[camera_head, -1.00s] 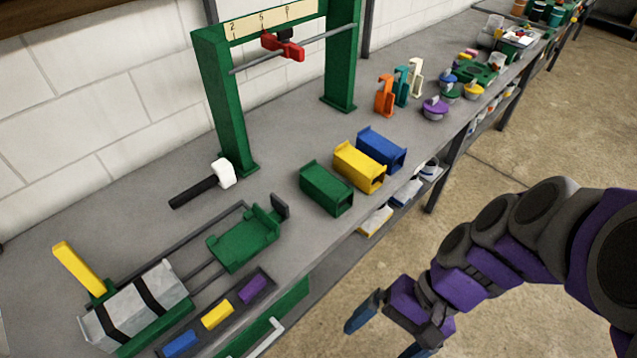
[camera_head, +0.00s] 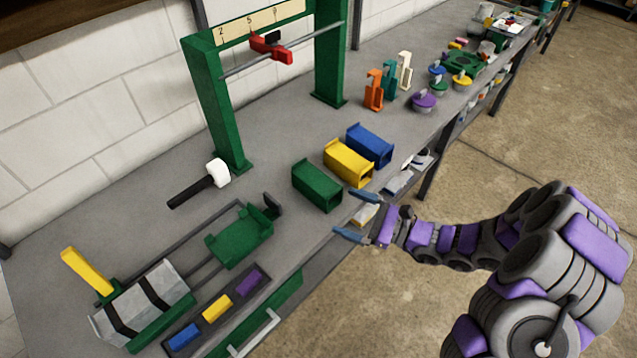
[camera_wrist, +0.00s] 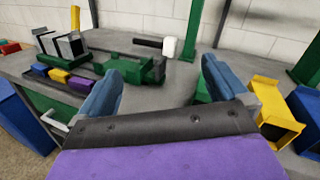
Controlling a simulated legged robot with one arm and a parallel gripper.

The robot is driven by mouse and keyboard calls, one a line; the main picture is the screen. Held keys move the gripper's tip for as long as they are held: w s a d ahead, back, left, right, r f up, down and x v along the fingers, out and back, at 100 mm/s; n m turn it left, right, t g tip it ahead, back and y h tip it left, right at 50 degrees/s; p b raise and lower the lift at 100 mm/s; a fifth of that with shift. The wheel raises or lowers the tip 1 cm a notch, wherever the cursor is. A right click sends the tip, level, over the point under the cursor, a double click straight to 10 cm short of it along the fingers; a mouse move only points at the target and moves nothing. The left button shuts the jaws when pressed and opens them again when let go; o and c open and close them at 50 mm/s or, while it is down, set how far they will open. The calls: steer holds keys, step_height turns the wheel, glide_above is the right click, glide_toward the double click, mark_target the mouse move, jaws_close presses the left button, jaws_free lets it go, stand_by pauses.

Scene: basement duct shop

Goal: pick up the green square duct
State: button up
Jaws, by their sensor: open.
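The green square duct (camera_head: 317,186) lies on the grey bench, left of the yellow square duct (camera_head: 348,163) and the blue square duct (camera_head: 369,146). Its open end faces the bench's front edge. My gripper (camera_head: 357,214) is open and empty, just off that front edge, with its blue fingers pointing toward the bench close to the green duct. In the wrist view my gripper (camera_wrist: 160,85) has its fingers spread wide. There the green duct (camera_wrist: 203,90) is mostly hidden behind the right finger, and the yellow duct (camera_wrist: 276,110) stands right of it.
A green clamp fixture (camera_head: 243,236) with a grey block and a tray of coloured pieces (camera_head: 217,308) lie to the left. A mallet (camera_head: 200,184) lies behind. A green gantry (camera_head: 215,105) stands at the back. A lower shelf holds items below the ducts.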

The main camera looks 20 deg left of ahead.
steer(key=w+d+f+m+t+h+p, duration=0.1)
steer(key=w+d+f+m+t+h, duration=0.15)
steer(key=w+f+m+t, duration=0.6)
steer(key=n+g+b, duration=0.1)
steer(key=g, duration=0.1)
glide_toward(324, 185)
steer(key=shift+y, duration=0.25)
steer(key=x, duration=0.2)
steer(key=f+x, duration=0.1)
steer(key=x, duration=0.2)
steer(key=shift+w+a+f, duration=0.1)
steer(key=shift+w, duration=0.15)
steer(key=shift+s+b+x, duration=0.2)
steer(key=shift+b+x, duration=0.5)
steer(key=shift+x, duration=2)
steer(key=shift+d, duration=0.25)
steer(key=c, duration=0.4)
steer(key=shift+s+a+f, duration=0.1)
steer(key=shift+a+f, duration=0.05)
steer(key=c, duration=0.7)
